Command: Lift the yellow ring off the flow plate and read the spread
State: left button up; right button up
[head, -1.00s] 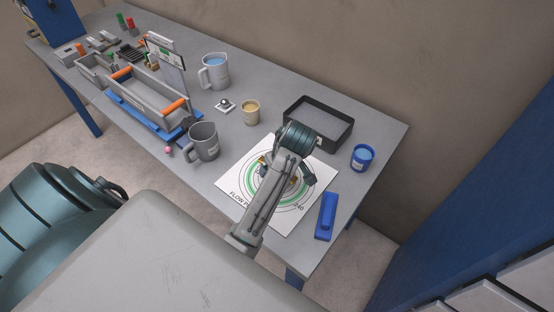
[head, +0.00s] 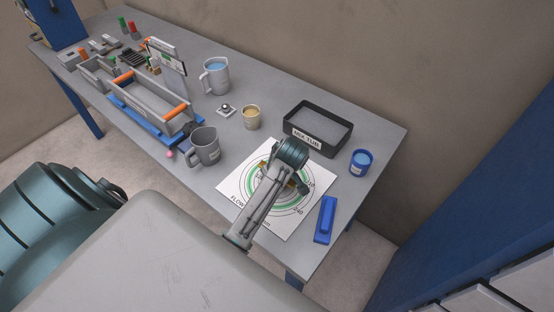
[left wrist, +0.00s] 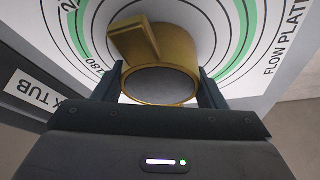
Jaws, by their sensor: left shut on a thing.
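The flow plate (head: 233,186) is a white sheet with green and black rings near the table's front right; its lower edge also shows in the left wrist view (left wrist: 262,98). The yellow ring (left wrist: 182,47) is a short gold cylinder with a tab, over the plate's centre. Its round opening looks grey; I cannot tell whether that is mix. In the head view only a bit of the ring (head: 262,166) shows beside my arm. My left gripper (left wrist: 160,86) is shut on the ring, one finger on each side. I cannot tell whether the ring touches the plate. My right gripper is out of view.
A black mix tub (head: 290,121) stands behind the plate, a blue cup (head: 361,164) and a blue tool (head: 325,220) to its right. A grey jug (head: 205,148), a beige cup (head: 251,118) and a jug of blue liquid (head: 215,76) stand to the left.

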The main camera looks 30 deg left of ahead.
pick_arm(q)
jog(key=shift+w, duration=0.1)
jog(key=shift+r+b, duration=0.6)
jog(key=shift+r, duration=0.25)
jog(key=shift+s+r+b, duration=0.6)
jog(key=shift+r, duration=0.2)
jog(key=s+b, duration=0.1)
jog(key=s, duration=0.4)
jog(key=s+b, duration=0.1)
jog(key=s, duration=0.2)
jog(key=shift+s+a+r+b, duration=0.25)
jog(key=shift+a+r+b, duration=0.05)
jog(key=shift+a+r, duration=0.1)
jog(key=s+r+p, duration=0.6)
jog(key=r+p, duration=0.1)
jog(key=shift+s+a+p, duration=0.15)
jog(key=shift+a+p, duration=0.05)
jog(key=shift+p, duration=0.15)
